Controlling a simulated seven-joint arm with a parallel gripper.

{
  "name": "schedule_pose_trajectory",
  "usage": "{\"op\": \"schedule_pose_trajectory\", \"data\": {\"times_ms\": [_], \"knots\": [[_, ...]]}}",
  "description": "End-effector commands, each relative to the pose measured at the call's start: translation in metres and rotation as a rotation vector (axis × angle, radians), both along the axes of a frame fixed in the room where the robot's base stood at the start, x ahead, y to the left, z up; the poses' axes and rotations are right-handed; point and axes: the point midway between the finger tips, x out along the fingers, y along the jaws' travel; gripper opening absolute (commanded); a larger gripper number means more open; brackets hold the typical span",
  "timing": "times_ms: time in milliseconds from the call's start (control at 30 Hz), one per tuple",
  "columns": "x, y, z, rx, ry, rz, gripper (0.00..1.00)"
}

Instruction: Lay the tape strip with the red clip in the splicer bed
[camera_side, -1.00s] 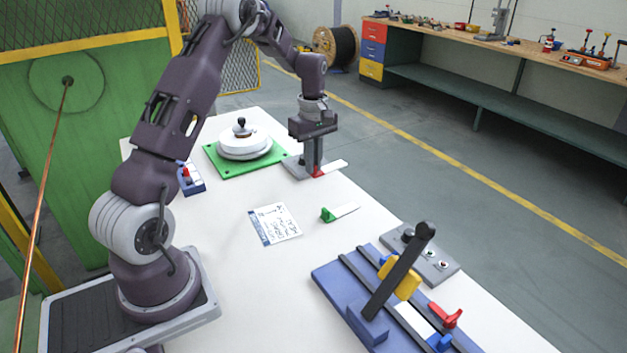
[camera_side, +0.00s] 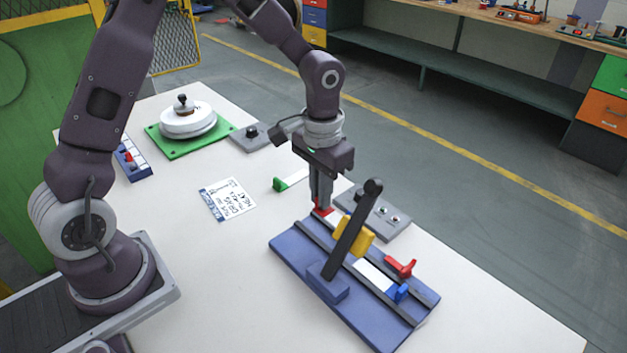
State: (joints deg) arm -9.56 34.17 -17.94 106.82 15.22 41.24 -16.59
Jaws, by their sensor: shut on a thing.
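My gripper (camera_side: 321,204) is shut on the red clip (camera_side: 323,212) of the tape strip, its fingers pointing down. A short white piece of the strip (camera_side: 334,221) shows beside the clip; the rest is hidden behind the black lever and yellow block. The clip is over the far-left end of the blue splicer bed (camera_side: 292,245); I cannot tell whether it touches. A white strip (camera_side: 373,273) with a blue clip (camera_side: 397,292) lies in the bed's channel, on the other side of the yellow block (camera_side: 358,238).
The black lever (camera_side: 352,228) stands tilted up across the bed. A red lever (camera_side: 401,267) is at its right edge. A grey button box (camera_side: 384,219) stands just behind. A green-clipped strip (camera_side: 291,180), a printed card (camera_side: 228,201) and a green-based round device (camera_side: 188,127) lie farther left.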

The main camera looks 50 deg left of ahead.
Motion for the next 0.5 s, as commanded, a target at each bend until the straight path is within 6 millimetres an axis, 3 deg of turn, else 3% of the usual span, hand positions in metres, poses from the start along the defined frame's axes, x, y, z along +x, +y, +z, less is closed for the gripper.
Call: {"op": "schedule_pose_trajectory", "data": {"times_ms": [267, 500], "knots": [[0.000, 0.000, -0.004, 0.000, 0.002, 0.004, 0.00], [0.000, 0.000, -0.021, 0.000, 0.004, 0.005, 0.00]]}}
